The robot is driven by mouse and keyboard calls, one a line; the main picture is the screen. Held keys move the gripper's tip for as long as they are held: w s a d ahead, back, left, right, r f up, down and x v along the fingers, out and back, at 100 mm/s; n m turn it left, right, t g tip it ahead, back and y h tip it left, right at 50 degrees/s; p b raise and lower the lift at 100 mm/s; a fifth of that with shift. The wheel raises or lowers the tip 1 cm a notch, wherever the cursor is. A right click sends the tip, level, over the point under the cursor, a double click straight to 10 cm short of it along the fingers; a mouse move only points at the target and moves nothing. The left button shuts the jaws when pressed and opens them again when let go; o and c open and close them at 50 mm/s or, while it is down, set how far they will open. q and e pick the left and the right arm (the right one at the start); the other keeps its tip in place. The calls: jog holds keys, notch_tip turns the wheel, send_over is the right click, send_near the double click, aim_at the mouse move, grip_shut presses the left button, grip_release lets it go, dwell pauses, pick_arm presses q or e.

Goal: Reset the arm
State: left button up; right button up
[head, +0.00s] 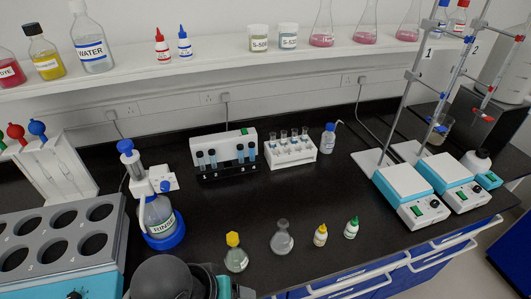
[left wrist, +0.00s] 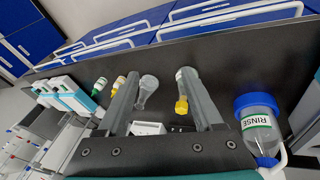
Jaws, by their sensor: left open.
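My left gripper (left wrist: 158,75) shows in the left wrist view as two dark parallel fingers, spread wide with nothing held between them. Beyond the fingers, a clear flask (left wrist: 147,88) appears in the gap, and a flask with a yellow stopper (left wrist: 181,106) appears beside the right-hand finger, partly hidden by it. In the head view, a dark grey part of my left arm (head: 165,277) reaches in at the bottom edge; the fingers cannot be made out there. My right gripper is in neither view.
The RINSE bottle (head: 157,215), yellow-stoppered flask (head: 236,254), clear flask (head: 282,240) and two dropper bottles (head: 320,236) stand on the black bench. Tube racks (head: 291,150) stand behind, hotplates (head: 410,190) with stands at right, a holed block (head: 60,240) at left. The middle bench is clear.

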pick_arm(q)
jog(key=s+a+f+m+y, duration=0.3)
jog(key=s+a, duration=0.3)
jog(key=a, duration=0.4)
notch_tip(320, 180, down, 30)
jog(key=s+b, duration=0.1)
jog(key=b, duration=0.8)
jog(key=s+a+f+g+b, duration=0.1)
jog(key=s+f+b, duration=0.2)
jog(key=s+f, duration=0.4)
jog(key=s+a+f+g+b, duration=0.1)
jog(key=s+f+b, duration=0.3)
jog(key=s+f, duration=0.4)
notch_tip(320, 180, down, 7)
jog(key=shift+s+a+r+b, duration=0.1)
jog(key=shift+s+a+b, duration=0.1)
jog(key=shift+b, duration=0.1)
jog(key=shift+w, duration=0.1)
